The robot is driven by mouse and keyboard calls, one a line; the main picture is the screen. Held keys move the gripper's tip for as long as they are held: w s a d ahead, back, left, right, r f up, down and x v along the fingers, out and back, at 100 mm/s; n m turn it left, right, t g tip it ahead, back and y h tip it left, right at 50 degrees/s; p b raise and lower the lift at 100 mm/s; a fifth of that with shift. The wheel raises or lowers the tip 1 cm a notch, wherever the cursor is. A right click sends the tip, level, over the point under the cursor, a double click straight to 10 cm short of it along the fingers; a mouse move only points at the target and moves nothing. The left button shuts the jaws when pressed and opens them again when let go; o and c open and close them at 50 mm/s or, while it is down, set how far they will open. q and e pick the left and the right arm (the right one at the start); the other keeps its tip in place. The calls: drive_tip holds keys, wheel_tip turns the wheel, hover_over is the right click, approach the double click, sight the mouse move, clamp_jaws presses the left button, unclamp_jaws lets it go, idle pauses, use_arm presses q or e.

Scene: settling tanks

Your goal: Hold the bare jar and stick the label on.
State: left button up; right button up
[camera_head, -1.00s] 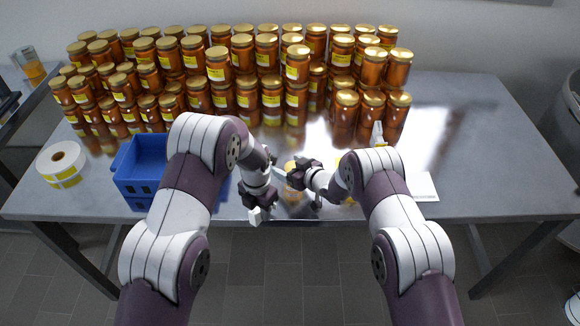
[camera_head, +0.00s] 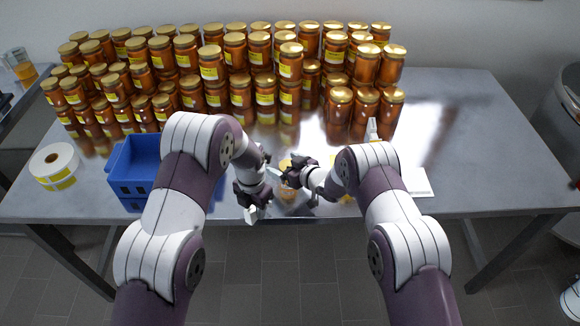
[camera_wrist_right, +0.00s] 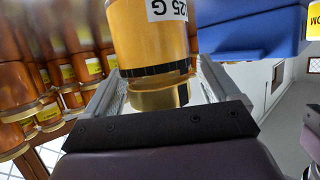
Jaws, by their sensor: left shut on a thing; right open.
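A jar of amber honey (camera_head: 287,194) is between my two grippers near the front edge of the table, partly covered by them. My left gripper (camera_head: 262,208) is shut at the jar's left side; its contact with the jar is hidden. My right gripper (camera_head: 292,188) is open, with its fingers around the jar. The right wrist view shows the jar (camera_wrist_right: 150,45) with its gold lid (camera_wrist_right: 158,97) between the open fingers of the right gripper (camera_wrist_right: 155,90). A white printed patch reading "25 G" (camera_wrist_right: 166,9) shows on the jar at the top edge.
Many labelled jars (camera_head: 240,90) stand stacked at the back. A blue crate (camera_head: 130,185) and a label roll (camera_head: 54,162) are at the left. A white card (camera_head: 416,182) lies right of my right arm. The table's right side (camera_head: 480,150) is clear.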

drive_tip(key=v, duration=1.1)
drive_tip(key=shift+s+d, duration=0.2)
drive_tip(key=w+a+f, duration=0.1)
drive_tip(key=w+a, duration=0.1)
drive_tip(key=w, duration=0.1)
drive_tip(key=w+a+f+m+t+h, duration=0.1)
drive_tip(key=w+a+f, duration=0.1)
drive_tip(key=w, duration=0.1)
drive_tip(key=w+a+f+m+h, duration=0.1)
drive_tip(key=w+a+f, duration=0.1)
drive_tip(key=w+a, duration=0.1)
drive_tip(key=shift+f+t, duration=0.15)
drive_tip(key=shift+t, duration=0.15)
drive_tip(key=c, duration=1.2)
